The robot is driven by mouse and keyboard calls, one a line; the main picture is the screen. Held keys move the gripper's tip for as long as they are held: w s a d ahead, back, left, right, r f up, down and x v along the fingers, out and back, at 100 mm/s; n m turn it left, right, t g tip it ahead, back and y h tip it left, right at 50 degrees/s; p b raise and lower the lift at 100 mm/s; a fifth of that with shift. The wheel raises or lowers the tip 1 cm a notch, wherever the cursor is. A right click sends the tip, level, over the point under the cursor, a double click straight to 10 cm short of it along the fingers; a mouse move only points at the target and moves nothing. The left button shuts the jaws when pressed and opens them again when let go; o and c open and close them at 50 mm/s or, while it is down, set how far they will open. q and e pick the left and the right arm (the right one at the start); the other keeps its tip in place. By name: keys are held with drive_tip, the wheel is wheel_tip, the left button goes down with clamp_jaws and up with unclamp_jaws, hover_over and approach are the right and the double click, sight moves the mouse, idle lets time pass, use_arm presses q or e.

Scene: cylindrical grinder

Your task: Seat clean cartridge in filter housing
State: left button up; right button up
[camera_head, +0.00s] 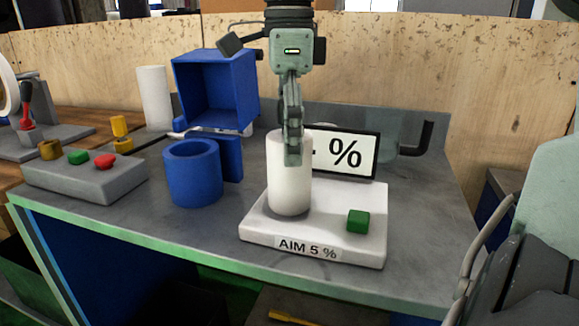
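A white cylindrical cartridge (289,190) stands upright on a white base (330,222) labelled "AIM 5 %". Another tall white cylinder (154,97) stands at the back left; I cannot tell which of the two is the clean cartridge. A blue open-topped cylinder (193,178), which looks like the filter housing, stands left of the base. My gripper (293,155), seemingly the right, points down at the cartridge's top, with a finger in front of its upper side. The other finger is hidden, so its grip is unclear. My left gripper is out of view.
A blue open box (218,90) stands behind the housing. A display reading "%" (345,153) is behind the base, which carries a green block (358,221). A grey panel (85,177) with green and red buttons lies left. Bare tabletop (420,220) is at right.

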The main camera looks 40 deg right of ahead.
drive_tip(key=c, duration=1.4)
drive_tip(key=shift+c, duration=0.5)
drive_tip(key=shift+r, duration=0.2)
